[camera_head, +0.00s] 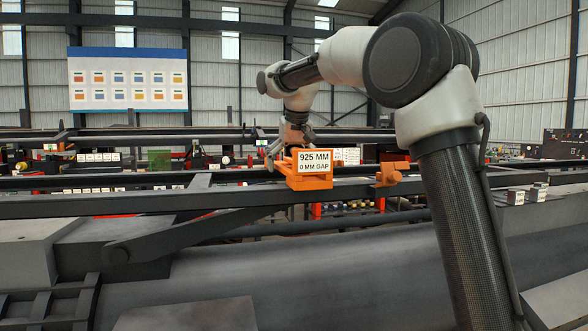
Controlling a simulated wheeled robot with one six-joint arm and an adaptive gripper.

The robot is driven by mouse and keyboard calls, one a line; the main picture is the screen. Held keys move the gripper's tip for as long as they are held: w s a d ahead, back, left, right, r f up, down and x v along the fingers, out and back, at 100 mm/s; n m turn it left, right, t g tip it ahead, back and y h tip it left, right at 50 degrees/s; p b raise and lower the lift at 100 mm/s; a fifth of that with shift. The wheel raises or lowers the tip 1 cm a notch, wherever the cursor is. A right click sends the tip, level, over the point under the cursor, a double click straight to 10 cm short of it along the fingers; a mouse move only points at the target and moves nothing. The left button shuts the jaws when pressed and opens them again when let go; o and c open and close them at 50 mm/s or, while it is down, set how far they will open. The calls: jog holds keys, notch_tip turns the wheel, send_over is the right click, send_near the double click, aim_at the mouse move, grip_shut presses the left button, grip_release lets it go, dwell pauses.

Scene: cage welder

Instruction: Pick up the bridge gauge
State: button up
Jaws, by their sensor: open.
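The bridge gauge is an orange piece with a white label reading "925 MM, 0 MM GAP" (311,178). It sits on the dark rail in the middle of the head view, and a second orange part (391,173) shows on the rail to its right. I cannot tell whether the two parts are joined. My gripper (271,157) is open at the left upper side of the labelled piece, pointing down. Its fingers are small and partly hidden behind the orange piece. I cannot tell whether they touch it.
Long dark rails (120,204) run across the view in front of and behind the gauge. Small pale blocks (527,194) stand on the rail at the right. A grey machine body (300,270) fills the foreground. A board with coloured cards (127,79) hangs at the back left.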

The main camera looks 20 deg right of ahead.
jog(key=c, duration=1.2)
jog(key=shift+r, duration=0.1)
jog(key=c, duration=0.3)
